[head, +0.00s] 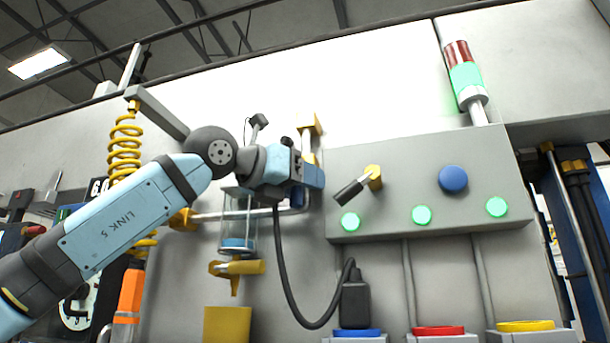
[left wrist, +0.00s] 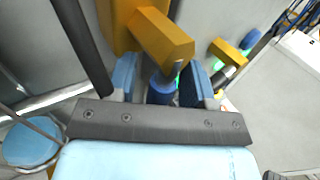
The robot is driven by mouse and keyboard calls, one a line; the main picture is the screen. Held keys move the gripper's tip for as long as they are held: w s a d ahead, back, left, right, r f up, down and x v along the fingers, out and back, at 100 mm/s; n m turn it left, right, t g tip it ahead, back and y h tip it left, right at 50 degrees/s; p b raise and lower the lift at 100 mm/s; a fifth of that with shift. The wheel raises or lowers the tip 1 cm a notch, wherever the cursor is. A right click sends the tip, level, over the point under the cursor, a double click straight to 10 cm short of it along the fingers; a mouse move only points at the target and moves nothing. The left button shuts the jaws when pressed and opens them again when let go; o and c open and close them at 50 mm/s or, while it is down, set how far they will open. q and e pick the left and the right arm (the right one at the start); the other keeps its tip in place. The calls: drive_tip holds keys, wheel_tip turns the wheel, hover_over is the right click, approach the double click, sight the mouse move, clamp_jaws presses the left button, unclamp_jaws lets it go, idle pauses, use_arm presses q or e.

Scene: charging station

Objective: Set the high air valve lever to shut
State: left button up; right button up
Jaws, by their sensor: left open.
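The high air valve, a yellow block (head: 311,124), sits on the wall at the upper middle of the head view, partly behind my left gripper (head: 314,174). In the left wrist view the yellow valve lever (left wrist: 163,42) sticks out just beyond the fingertips, towards the lower right of that picture. My left gripper (left wrist: 160,82) is open, its two blue fingers apart. A dark blue rounded part (left wrist: 162,92) shows between the fingers; I cannot tell whether it belongs to the valve. No contact between fingers and lever can be made out. My right gripper is not in view.
Right of the gripper is a grey panel (head: 400,170) with a black-handled yellow switch (head: 373,177), a blue button (head: 453,179) and green lamps.

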use_arm(q)
drive_tip(key=shift+w+d, duration=0.2)
drive_tip(key=shift+d, duration=0.05)
clamp_jaws()
drive_tip(key=shift+s, duration=0.1)
